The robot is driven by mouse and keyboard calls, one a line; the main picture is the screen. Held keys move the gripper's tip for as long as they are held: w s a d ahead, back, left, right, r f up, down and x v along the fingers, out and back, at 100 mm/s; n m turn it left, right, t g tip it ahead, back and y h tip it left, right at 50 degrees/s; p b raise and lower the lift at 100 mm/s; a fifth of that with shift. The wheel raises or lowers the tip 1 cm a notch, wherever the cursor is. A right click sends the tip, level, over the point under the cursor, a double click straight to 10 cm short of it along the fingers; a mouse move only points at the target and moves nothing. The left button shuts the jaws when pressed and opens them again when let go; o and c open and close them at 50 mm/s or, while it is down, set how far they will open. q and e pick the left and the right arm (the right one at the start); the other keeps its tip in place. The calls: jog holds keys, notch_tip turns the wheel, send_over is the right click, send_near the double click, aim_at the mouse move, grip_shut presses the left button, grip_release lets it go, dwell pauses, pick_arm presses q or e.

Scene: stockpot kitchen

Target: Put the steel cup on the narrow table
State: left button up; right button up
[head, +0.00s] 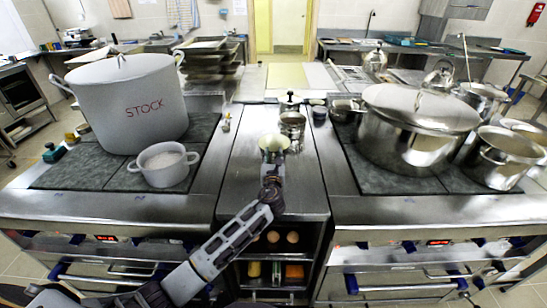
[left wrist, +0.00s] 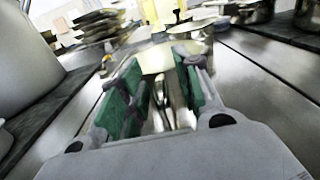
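A steel cup-like vessel (head: 292,125) stands upright on the narrow steel table (head: 240,180) between the two stoves. My left gripper (head: 271,160) is over this table, nearer to me than the vessel. A pale rounded thing (head: 273,142) shows just beyond its fingertips; I cannot tell whether they touch. In the left wrist view the green-padded fingers (left wrist: 158,92) stand apart. Blurred shiny shapes show between them, and I see nothing clearly clamped. My right gripper is not in view.
A large white STOCK pot (head: 140,105) and a small white pot (head: 164,165) stand on the left stove. A big lidded steel pot (head: 415,125) and a smaller steel pot (head: 503,158) crowd the right stove. The narrow table's near right part is bare.

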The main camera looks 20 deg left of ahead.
pick_arm(q)
jog(key=shift+r, duration=0.15)
jog(key=shift+v, duration=6.05)
